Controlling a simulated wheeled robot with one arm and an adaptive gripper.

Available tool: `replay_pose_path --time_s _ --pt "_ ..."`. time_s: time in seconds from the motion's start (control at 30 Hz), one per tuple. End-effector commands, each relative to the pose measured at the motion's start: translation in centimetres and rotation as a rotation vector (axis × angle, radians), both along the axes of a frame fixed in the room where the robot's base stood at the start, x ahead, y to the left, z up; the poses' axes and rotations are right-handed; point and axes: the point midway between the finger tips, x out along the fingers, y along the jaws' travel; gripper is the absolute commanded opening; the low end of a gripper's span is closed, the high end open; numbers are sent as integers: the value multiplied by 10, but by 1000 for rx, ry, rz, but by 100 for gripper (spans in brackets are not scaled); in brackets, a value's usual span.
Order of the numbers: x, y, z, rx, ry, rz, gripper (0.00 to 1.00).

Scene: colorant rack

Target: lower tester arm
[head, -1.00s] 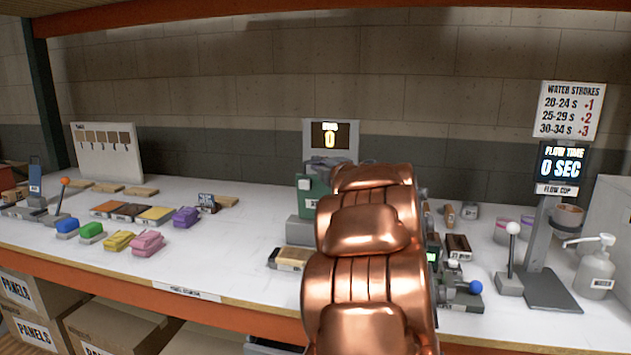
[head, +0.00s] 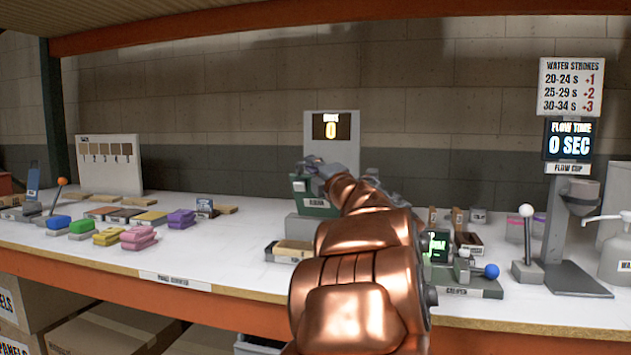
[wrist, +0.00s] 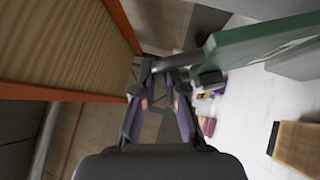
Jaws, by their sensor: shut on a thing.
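The tester stands at mid table, with a green labelled part (head: 318,208) above a grey base (head: 300,229). A display panel (head: 345,152) reading 0 stands behind it. In the wrist view the green part (wrist: 262,48) reaches in from the right, with a dark grey bar (wrist: 178,66) at its left end. My gripper (wrist: 163,78) is shut on this bar, its fingertips closed around it. In the head view my copper arm hides most of the gripper and the tester's right side.
A wooden block (head: 293,250) lies in front of the tester. A device with a blue knob (head: 491,271) and a white-knobbed lever (head: 527,238) stand to the right. Coloured blocks, including a pink one (head: 138,238), lie left. An orange shelf beam (head: 330,33) runs overhead.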

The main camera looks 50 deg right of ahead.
Motion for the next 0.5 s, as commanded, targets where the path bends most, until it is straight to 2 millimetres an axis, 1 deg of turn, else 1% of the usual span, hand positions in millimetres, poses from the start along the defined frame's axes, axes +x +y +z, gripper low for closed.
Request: replay_pose_path --time_s 0.03,0.5 --pt "-2 2 -10 -15 -11 -1 0" --pt "-11 24 -33 -174 -96 -1 0"
